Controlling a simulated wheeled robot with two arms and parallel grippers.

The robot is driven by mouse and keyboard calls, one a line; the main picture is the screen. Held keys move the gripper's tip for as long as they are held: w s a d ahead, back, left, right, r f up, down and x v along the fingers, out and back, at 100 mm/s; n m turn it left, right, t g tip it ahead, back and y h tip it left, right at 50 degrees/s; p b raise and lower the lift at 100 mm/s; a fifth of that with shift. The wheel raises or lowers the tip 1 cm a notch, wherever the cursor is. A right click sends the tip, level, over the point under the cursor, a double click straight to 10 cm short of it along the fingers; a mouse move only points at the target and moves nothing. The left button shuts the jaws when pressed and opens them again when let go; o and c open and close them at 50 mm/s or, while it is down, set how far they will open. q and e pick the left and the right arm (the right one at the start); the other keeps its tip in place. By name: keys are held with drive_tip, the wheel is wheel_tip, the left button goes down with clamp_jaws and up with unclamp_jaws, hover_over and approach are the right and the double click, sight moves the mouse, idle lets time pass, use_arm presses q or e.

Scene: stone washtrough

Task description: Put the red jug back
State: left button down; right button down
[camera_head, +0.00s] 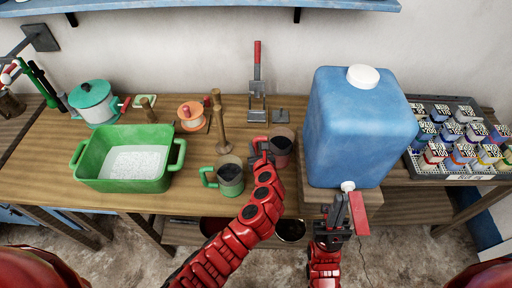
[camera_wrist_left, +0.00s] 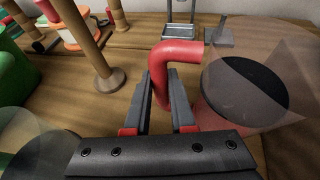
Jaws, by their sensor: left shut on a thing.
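The red jug (camera_head: 281,151) stands on the wooden table, left of the blue water container, with dark contents inside. In the left wrist view its red handle (camera_wrist_left: 178,54) is between my left gripper's fingers, and its see-through upper part (camera_wrist_left: 280,62) is at the right. My left gripper (camera_head: 264,156) is shut on that handle; the jug appears upright on the table. It also shows in the left wrist view (camera_wrist_left: 167,95). My right gripper (camera_head: 341,216) is just below the container's white spout; whether its fingers are open or shut is unclear.
A green-handled jug (camera_head: 230,179) stands close left of my left gripper. Behind are a wooden post (camera_head: 219,125) and a metal press (camera_head: 257,88). The blue container (camera_head: 352,130) blocks the right side. A green tub (camera_head: 110,176) is at left, a crate of jars (camera_head: 455,178) far right.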

use_arm(q)
drive_tip(key=shift+f, duration=0.15)
drive_tip(key=shift+f, duration=0.1)
drive_tip(key=c, duration=0.8)
unclamp_jaws()
drive_tip(key=shift+o, duration=0.2)
